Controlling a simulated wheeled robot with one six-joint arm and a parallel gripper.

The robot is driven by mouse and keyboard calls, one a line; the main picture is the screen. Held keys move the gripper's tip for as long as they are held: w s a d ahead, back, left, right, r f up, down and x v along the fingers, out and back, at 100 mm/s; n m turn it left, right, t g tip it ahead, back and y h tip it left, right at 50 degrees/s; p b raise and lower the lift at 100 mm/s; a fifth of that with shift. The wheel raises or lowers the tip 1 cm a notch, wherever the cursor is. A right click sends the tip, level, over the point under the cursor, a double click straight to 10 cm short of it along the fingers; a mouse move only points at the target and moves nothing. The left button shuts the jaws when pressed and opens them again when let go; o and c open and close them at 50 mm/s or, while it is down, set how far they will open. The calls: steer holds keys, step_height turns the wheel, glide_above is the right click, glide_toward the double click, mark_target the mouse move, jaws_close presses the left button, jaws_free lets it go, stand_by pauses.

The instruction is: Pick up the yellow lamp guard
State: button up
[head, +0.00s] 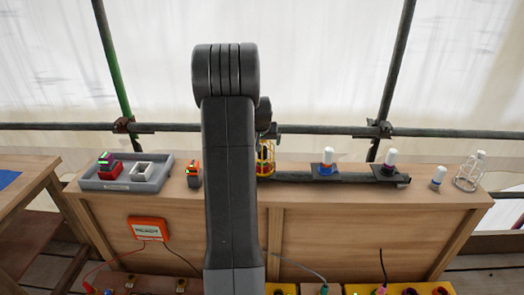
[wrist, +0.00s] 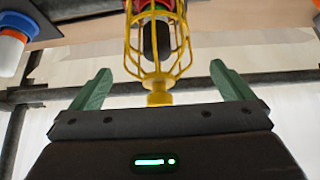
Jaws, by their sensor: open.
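The yellow lamp guard (wrist: 158,50) is a wire cage with a narrow yellow neck, seen large in the wrist view. A dark rounded shape and some red show within or behind its bars. In the head view the guard (head: 265,160) stands on the bench, partly hidden behind my arm. My gripper (wrist: 160,74) has two green fingers spread wide, one on each side of the guard's neck end in the picture. It is open and holds nothing. I cannot tell whether the neck is fully between the fingers. My arm hides the fingers in the head view.
A white wire guard (head: 468,176) stands at the bench's right end. A grey tray (head: 125,184) and an orange-black block (head: 193,174) are left. Scaffold poles (head: 330,131) run behind.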

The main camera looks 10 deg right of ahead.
steer(key=shift+p+x, duration=1.1)
steer(key=shift+x, duration=1.6)
steer(key=shift+d, duration=0.15)
steer(key=c, duration=0.9)
